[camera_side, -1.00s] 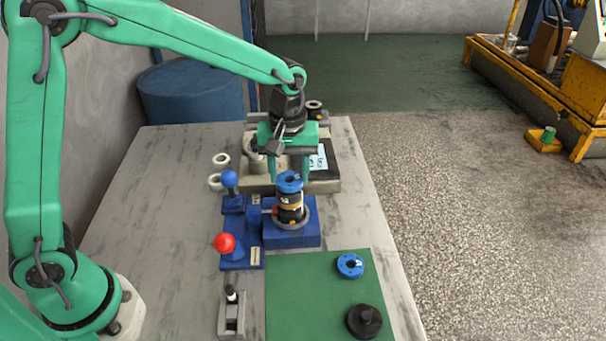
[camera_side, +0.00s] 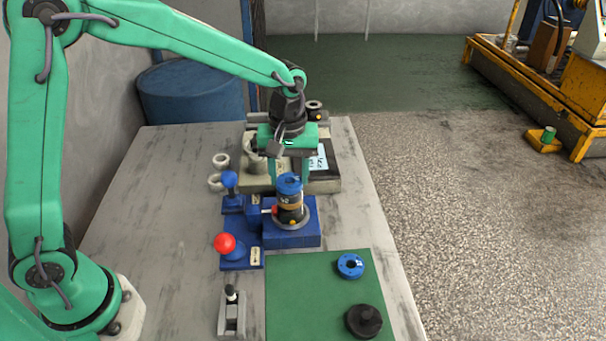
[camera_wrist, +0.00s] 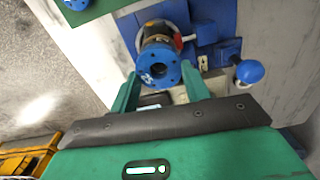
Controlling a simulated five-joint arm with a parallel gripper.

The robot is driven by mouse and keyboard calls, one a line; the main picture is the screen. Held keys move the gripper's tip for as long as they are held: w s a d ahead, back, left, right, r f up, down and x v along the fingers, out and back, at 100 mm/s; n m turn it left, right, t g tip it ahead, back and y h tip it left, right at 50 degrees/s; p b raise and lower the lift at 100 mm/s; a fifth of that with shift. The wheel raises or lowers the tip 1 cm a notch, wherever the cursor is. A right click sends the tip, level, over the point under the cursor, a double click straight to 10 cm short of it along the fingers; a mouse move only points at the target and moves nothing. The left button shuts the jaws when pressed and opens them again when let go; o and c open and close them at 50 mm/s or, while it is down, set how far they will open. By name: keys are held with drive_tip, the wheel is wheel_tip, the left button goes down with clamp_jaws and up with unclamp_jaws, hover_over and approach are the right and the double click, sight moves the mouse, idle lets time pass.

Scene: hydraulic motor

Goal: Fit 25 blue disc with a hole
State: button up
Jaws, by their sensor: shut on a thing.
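A blue disc with a hole (camera_side: 289,183) lies flat on top of the upright motor stack (camera_side: 290,203). It shows in the wrist view (camera_wrist: 158,66) with its dark centre hole, small bolt holes and white marks too small to read surely. My gripper (camera_side: 290,179) points down over the stack, shut on this disc, with a green finger at either side. The stack has tan and black bands and stands in a round grey collar (camera_side: 291,219) on a blue fixture block (camera_side: 291,237). The contact between disc and stack is partly hidden by the fingers.
Left of the stack stand a blue-knobbed lever (camera_side: 229,180) and a red-knobbed lever (camera_side: 225,243). A grey fixture (camera_side: 325,183) stands behind.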

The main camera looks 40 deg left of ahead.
drive_tip(key=shift+r, duration=0.4)
drive_tip(key=shift+f, duration=0.5)
idle(0.8)
drive_tip(key=o, duration=1.6)
drive_tip(key=shift+r, duration=0.1)
drive_tip(key=shift+r, duration=2.3)
